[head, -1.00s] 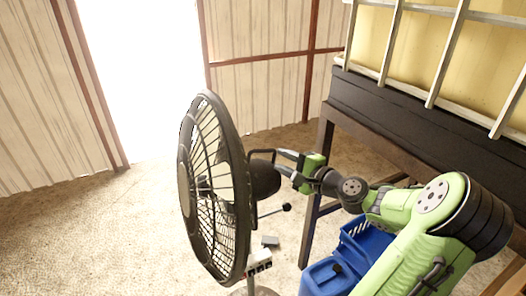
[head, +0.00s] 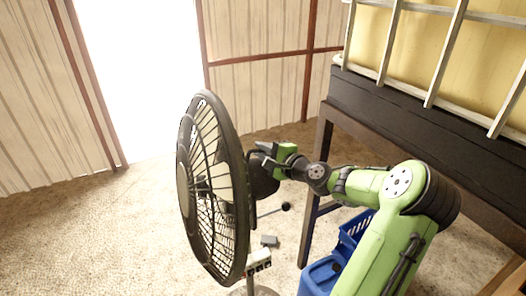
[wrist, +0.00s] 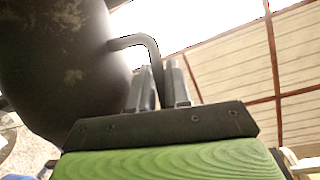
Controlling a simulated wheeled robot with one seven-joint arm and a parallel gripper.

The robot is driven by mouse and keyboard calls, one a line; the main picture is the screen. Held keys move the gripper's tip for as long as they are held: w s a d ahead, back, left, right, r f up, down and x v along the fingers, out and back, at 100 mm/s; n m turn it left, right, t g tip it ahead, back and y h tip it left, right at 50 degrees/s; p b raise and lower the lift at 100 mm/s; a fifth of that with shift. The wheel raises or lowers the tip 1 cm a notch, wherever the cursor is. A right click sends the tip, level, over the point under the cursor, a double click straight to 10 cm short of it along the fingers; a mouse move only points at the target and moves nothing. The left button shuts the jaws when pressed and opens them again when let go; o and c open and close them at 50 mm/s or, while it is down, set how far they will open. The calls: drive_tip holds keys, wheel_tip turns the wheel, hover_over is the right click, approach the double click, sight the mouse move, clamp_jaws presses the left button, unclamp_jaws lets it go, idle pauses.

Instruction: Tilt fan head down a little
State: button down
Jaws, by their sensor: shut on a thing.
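A black pedestal fan stands in the middle of the head view, its round caged fan head (head: 213,190) facing left and close to upright. The dark motor housing (head: 262,178) sits behind the cage and fills the left of the wrist view (wrist: 60,70). A bent handle (wrist: 139,43) sticks out of the housing. My gripper (head: 267,155) is at the back of the fan head, and in the wrist view its two fingers (wrist: 168,85) are shut on the handle. The handle's end between the fingers is partly hidden.
A blue jerrycan (head: 321,277) and a blue crate (head: 355,232) stand on the floor right of the fan, under my arm. A dark metal stand (head: 323,150) carries a caged yellow tank (head: 420,50) on the right. The floor (head: 90,230) left of the fan is clear.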

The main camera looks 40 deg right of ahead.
drive_tip(key=a+n, duration=0.1)
drive_tip(key=w+a+r+n+h, duration=0.1)
drive_tip(key=a+n, duration=0.1)
drive_tip(key=a+r+n+g, duration=0.1)
drive_tip(key=shift+w+a, duration=0.15)
drive_tip(key=shift+a, duration=0.2)
idle(0.3)
drive_tip(key=c, duration=1.2)
unclamp_jaws()
drive_tip(key=v, duration=1.5)
drive_tip(key=shift+s+a+r+b, duration=0.25)
drive_tip(key=shift+s+b, duration=0.1)
